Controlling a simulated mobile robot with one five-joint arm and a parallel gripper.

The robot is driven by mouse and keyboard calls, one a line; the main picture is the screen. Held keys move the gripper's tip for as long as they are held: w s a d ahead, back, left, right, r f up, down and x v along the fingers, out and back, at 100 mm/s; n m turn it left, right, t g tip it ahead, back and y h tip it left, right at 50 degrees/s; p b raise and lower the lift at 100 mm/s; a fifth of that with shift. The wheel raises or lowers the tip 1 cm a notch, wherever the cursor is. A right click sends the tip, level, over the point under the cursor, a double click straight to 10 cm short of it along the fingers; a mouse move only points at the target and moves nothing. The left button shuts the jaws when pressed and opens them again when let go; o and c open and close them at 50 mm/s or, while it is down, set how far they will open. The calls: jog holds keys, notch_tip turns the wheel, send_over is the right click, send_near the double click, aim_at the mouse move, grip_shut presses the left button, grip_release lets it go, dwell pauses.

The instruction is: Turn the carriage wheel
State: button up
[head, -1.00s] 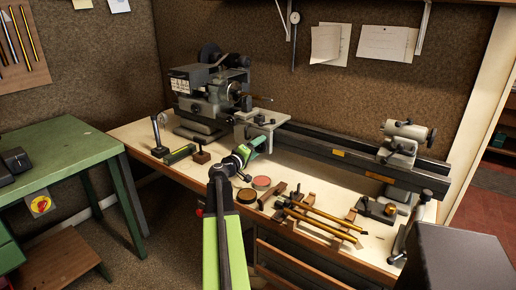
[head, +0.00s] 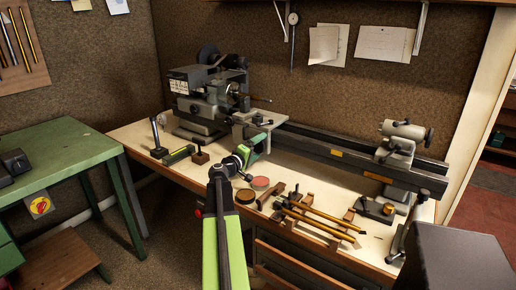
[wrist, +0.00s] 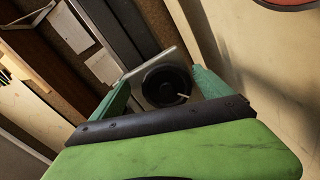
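The carriage wheel (wrist: 163,88) is a dark round handwheel with a small pale handle, on a grey plate in the wrist view. My gripper (wrist: 161,77) is open, with one teal finger on each side of the wheel. I cannot tell whether the fingers touch it. In the head view, my gripper (head: 261,147) is just in front of the lathe carriage (head: 258,119), and it hides the wheel there.
The lathe bed (head: 335,150) runs to the tailstock (head: 400,143) at right. A green table (head: 62,150) stands at left.

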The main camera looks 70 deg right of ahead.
jog(key=v, duration=1.7)
jog(key=shift+a, duration=0.25)
jog(key=shift+w, duration=0.15)
